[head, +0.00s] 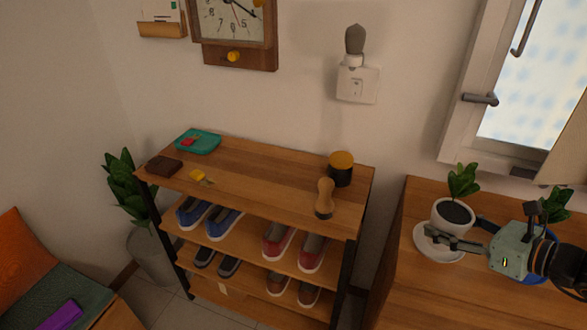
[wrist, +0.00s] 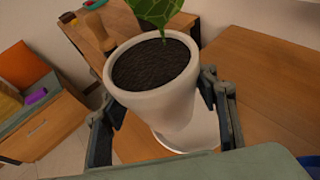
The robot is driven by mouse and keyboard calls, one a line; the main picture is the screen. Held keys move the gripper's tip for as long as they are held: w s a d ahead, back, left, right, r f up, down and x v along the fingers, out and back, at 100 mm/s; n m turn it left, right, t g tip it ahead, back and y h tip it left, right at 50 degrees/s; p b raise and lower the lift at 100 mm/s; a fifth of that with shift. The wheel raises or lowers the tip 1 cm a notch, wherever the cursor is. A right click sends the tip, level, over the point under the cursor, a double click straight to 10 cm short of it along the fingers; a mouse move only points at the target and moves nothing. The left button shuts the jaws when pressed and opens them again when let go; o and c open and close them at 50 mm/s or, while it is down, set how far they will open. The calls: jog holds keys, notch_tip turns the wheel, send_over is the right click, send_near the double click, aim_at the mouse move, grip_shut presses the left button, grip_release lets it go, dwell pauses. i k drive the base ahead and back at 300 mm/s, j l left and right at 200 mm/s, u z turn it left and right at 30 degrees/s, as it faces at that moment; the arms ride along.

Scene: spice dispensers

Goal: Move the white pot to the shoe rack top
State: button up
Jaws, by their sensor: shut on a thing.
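The white pot (head: 450,219) holds dark soil and a small green plant, and is on the right in the head view. It stands over a white saucer (head: 431,246) on the wooden cabinet; I cannot tell whether it touches the saucer. My gripper (head: 458,233) reaches in from the right and is shut on the pot. In the wrist view the pot (wrist: 155,100) sits between my two fingers (wrist: 160,110), slightly tilted in the picture. The shoe rack top (head: 262,180) is a wooden board to the left of the cabinet.
On the rack top are a teal tray (head: 205,143), a brown wallet (head: 164,166), yellow keys (head: 197,175), a dark round tin (head: 341,176) and a wooden brush (head: 324,197). Its middle is clear. Shoes fill the lower shelves. A blue pot is partly hidden behind my gripper.

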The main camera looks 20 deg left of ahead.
aim_at(262, 186)
jog(key=k+j+u, duration=0.1)
jog(key=j+u, duration=0.15)
jog(key=j, duration=0.3)
jog(key=k+j+u, duration=0.2)
jog(key=j, duration=0.35)
jog(key=i+j+u, duration=0.15)
jog(key=j, duration=0.15)
jog(key=i+j+u, duration=0.45)
jog(key=i+j, duration=0.2)
